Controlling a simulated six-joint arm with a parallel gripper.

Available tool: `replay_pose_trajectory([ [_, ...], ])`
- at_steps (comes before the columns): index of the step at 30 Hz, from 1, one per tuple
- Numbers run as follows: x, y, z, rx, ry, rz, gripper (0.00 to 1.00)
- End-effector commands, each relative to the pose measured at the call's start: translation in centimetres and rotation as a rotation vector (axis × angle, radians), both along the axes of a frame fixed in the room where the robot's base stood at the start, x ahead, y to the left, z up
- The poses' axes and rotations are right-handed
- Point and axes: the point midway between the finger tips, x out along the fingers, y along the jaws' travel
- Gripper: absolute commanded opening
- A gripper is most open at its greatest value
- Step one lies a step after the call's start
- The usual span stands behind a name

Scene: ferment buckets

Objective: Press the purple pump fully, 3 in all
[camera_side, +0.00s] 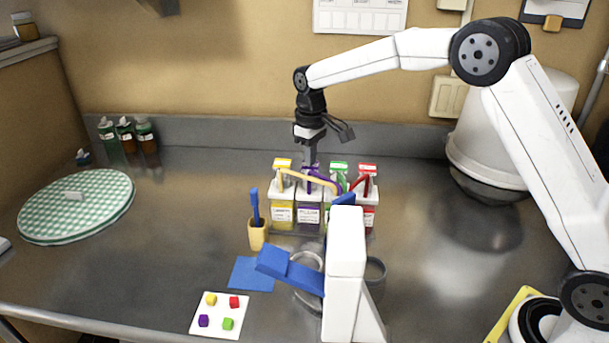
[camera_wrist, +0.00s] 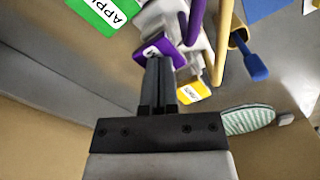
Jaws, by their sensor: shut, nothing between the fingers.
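My gripper (camera_side: 309,163) points straight down over the purple pump's head, shut and empty. In the wrist view the shut fingertips (camera_wrist: 158,62) are at the purple head (camera_wrist: 160,45). They look touching or almost touching; I cannot tell which, nor how far the pump is down, because the fingers hide part of the head.
The yellow pump (camera_side: 282,163) stands to the left; the green pump (camera_side: 339,166) and red pump (camera_side: 368,169) stand to the right. A white stand with a blue lever (camera_side: 345,250), a tan cup (camera_side: 257,233) and a card with coloured cubes (camera_side: 218,315) are in front.

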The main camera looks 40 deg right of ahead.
Motion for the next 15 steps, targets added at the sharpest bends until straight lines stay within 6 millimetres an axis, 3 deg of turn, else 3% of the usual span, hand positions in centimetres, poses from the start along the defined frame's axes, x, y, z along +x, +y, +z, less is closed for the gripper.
replay_pose_trajectory([
  [15, 0.0, 0.0, 2.1, 0.0, -0.002, 0.0, 0.0],
])
